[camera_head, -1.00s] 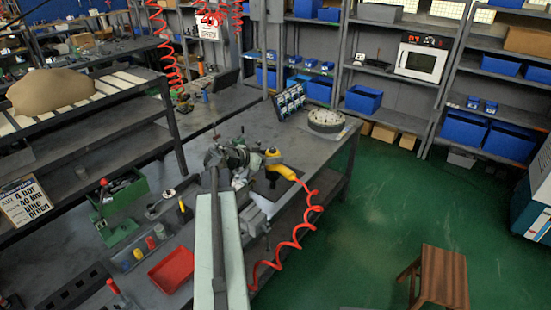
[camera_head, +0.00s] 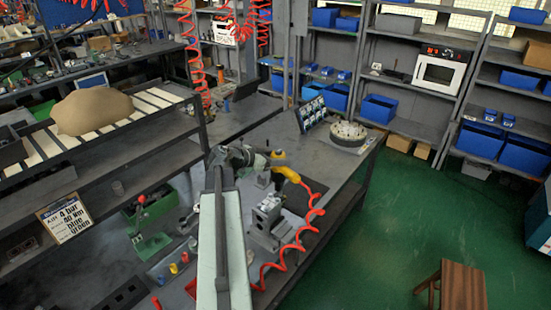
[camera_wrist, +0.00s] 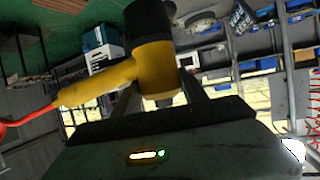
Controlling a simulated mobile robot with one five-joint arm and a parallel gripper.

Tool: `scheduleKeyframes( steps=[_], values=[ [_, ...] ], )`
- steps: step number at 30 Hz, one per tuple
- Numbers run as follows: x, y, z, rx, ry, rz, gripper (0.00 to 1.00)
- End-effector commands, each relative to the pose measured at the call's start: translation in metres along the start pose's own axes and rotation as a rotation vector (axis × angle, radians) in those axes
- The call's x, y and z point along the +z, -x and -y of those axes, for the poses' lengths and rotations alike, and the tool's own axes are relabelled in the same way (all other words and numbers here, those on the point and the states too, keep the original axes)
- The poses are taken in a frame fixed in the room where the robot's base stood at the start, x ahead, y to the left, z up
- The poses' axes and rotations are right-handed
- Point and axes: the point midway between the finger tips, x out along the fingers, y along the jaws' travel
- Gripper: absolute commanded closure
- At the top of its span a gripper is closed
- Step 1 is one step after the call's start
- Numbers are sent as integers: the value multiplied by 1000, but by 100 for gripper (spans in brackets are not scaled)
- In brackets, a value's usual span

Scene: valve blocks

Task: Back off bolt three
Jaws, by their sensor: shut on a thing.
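My gripper (camera_head: 270,158) is shut on a yellow power tool (camera_head: 285,172) with a dark head. In the wrist view, the tool (camera_wrist: 150,75) sits between my two fingers (camera_wrist: 160,92). A red coiled hose (camera_head: 306,222) runs from its handle down past the bench's front edge. The tool appears held above the bench, up and right of a grey vise-like fixture (camera_head: 262,238). A light metal block with dark openings (camera_head: 268,206) sits at that fixture. Single bolts and their numbers are too small to make out.
A round part with many studs (camera_head: 348,135) and a panel (camera_head: 311,114) stand at the back of the bench. A green press (camera_head: 152,240) and coloured cups stand left of my arm. A wooden stool (camera_head: 462,288) is on the green floor, which is otherwise open at right.

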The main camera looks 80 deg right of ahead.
Motion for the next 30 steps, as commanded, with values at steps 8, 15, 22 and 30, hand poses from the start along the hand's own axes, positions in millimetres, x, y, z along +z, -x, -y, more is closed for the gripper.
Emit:
scheduleKeyframes(
  steps=[8,15,22,30],
  values=[
    [27,-11,0,-1,2,-3,100],
    [40,-16,1,-2,3,-3,100],
    [39,-15,1,-2,3,-3,100],
    [39,-14,2,-3,3,-3,100]
  ],
)
